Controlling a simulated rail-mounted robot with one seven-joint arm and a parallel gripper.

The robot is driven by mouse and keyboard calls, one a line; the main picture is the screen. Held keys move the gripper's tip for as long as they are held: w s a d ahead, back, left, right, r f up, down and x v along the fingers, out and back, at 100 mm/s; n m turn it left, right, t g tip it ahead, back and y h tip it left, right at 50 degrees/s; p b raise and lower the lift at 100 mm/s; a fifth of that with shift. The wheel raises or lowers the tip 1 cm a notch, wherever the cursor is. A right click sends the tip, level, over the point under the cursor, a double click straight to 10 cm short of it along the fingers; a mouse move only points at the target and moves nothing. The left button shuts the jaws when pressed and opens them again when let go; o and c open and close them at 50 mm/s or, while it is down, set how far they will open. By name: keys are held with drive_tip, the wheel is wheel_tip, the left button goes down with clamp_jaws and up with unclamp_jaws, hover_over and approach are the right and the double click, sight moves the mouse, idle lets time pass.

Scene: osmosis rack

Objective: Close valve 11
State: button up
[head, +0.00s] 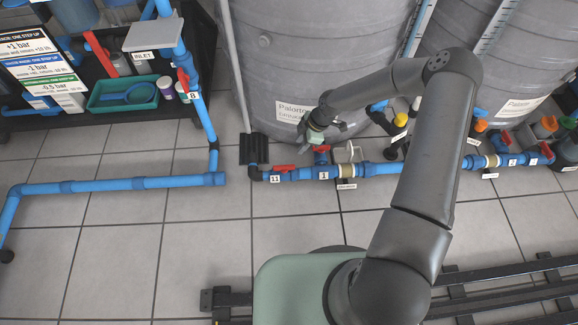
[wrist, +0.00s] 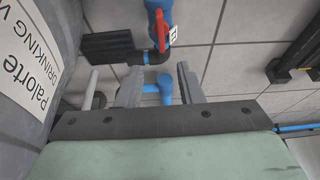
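Valve 11 has a red handle (head: 284,168) on the blue pipe near a "11" label (head: 275,179), at the left end of the floor pipe line. The handle appears to lie along the pipe. In the wrist view the red handle (wrist: 163,29) is at the top, beyond the fingertips, beside its label (wrist: 173,34). My gripper (head: 313,137) is above and to the right of valve 11 in the head view. In the wrist view my gripper (wrist: 159,80) has its two fingers apart, with nothing held; a blue pipe fitting (wrist: 164,90) shows between them, farther off.
Another red valve handle (head: 321,149) stands right of valve 11, near my gripper. A large grey tank (head: 320,60) rises behind the pipe. A black block (head: 254,149) is behind the pipe's left end.

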sight(285, 166)
drive_tip(key=b+x, duration=0.5)
drive_tip(key=x, duration=1)
drive_tip(key=shift+s+d+b, duration=0.1)
drive_tip(key=shift+b, duration=0.2)
clamp_jaws()
